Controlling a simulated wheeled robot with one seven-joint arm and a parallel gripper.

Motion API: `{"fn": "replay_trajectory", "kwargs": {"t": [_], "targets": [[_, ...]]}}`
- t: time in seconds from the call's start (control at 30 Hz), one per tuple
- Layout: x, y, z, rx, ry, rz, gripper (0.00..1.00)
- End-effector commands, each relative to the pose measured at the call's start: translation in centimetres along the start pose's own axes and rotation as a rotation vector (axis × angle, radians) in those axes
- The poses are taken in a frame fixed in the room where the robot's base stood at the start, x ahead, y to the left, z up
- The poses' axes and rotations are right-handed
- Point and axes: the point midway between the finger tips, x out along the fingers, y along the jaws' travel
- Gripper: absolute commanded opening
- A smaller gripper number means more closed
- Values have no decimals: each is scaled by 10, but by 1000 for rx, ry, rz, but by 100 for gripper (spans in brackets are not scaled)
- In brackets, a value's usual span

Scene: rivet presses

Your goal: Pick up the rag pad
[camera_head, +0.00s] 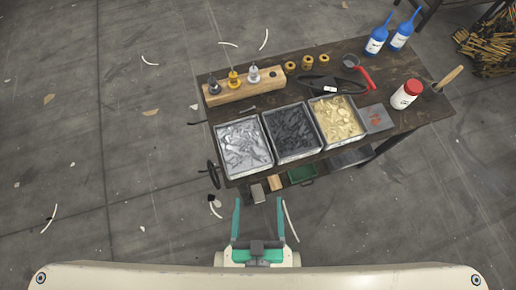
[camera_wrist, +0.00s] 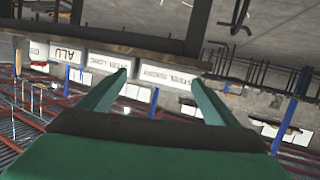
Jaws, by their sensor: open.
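A flat grey square with reddish marks (camera_head: 376,117) lies on the table, just right of the bin of yellowish pieces. It may be the rag pad, but it is too small to be sure. My gripper (camera_head: 258,200) is open and empty, with its teal fingers apart in front of the table's near edge. In the wrist view the open fingers (camera_wrist: 160,78) point toward upside-down bin labels, with no pad visible between them.
The dark table (camera_head: 430,105) carries a silver bin (camera_head: 268,166), a dark bin (camera_head: 317,149) and a yellowish bin (camera_head: 358,136). Floor left is mostly clear.

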Motion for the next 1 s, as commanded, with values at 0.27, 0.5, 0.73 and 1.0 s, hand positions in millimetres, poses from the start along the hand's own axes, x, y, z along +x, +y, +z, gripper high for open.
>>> {"fn": "replay_trajectory", "kwargs": {"t": [0.27,0.5,0.73,1.0], "targets": [[68,-7,141,-367,-252,-55,100],[131,-11,259,-721,-489,-209,100],[187,-12,342,-1030,-674,-447,100],[241,-12,396,-1324,-805,-816,100]]}}
